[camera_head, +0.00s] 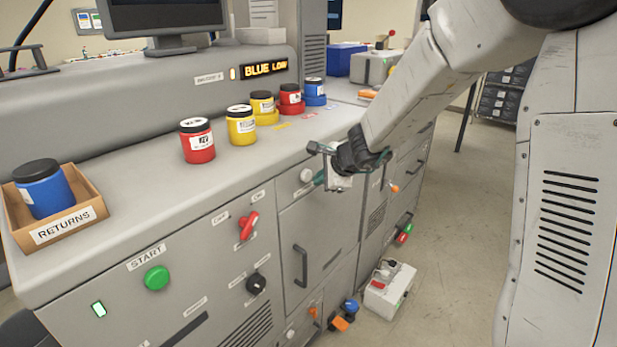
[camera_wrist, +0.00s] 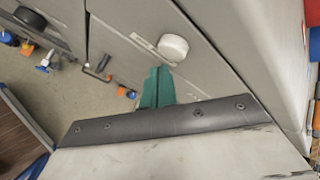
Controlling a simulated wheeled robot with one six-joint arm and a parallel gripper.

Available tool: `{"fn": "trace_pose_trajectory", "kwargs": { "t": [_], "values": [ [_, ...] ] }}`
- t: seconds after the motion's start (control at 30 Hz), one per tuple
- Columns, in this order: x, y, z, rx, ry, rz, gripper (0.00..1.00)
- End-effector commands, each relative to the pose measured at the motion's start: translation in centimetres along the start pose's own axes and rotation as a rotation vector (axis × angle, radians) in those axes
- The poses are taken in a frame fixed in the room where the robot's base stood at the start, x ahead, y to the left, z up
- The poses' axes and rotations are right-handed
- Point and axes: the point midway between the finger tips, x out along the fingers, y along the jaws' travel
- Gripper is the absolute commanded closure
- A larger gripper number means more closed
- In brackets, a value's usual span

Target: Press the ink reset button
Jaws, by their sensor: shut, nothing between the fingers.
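A round white button (camera_head: 306,175) sits on the upper front of the grey machine cabinet, above a door handle; its label cannot be read. It also shows in the wrist view as a white button (camera_wrist: 173,47). My gripper (camera_head: 320,179) is at the cabinet front, just right of the button in the head view. In the wrist view its green fingertips (camera_wrist: 157,86) are together and empty, pointing toward the panel just below the button. I cannot tell if they touch the panel. An amber display (camera_head: 264,69) reads BLUE LOW.
Red and yellow jars (camera_head: 197,140) stand on the machine's top ledge. A RETURNS box (camera_head: 66,224) holds a blue jar. The front also has a green START button (camera_head: 157,277), red switch (camera_head: 248,225) and black knob (camera_head: 256,284). A white box (camera_head: 390,290) stands on the floor.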

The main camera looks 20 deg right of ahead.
Motion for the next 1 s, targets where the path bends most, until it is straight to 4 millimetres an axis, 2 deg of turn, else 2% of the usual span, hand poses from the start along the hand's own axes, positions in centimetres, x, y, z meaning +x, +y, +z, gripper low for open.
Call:
{"fn": "trace_pose_trajectory", "kwargs": {
  "t": [1.0],
  "values": [
    [0.59, -0.44, 0.44, 0.000, 0.000, 0.000, 1.00]
  ]
}}
